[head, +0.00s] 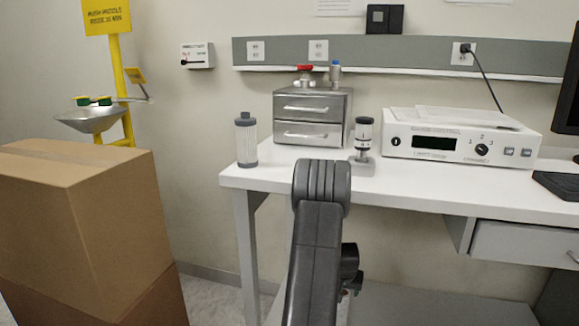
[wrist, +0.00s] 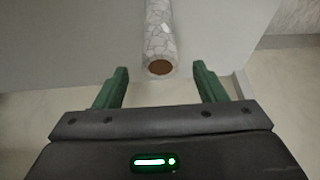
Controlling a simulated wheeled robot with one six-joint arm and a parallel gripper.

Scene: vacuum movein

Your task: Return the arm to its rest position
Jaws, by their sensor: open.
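My arm (head: 318,225) rises in the lower middle of the head view, its dark grey elbow in front of the white bench edge. I cannot make out my gripper's fingers in that view. In the wrist view my gripper (wrist: 160,70) is open, its two green fingers spread apart. Nothing is held between them. A pale cylinder with a cracked-looking pattern and a brown end (wrist: 159,68) shows beyond the fingertips; I cannot tell what it is.
The white bench (head: 420,187) holds a filter-like cylinder (head: 246,142), a metal drawer box (head: 313,130), a small black-and-white device (head: 363,135) and a white instrument (head: 455,137). Cardboard boxes (head: 85,215) stand at left, near a yellow eyewash station (head: 122,75). Floor shows between boxes and bench.

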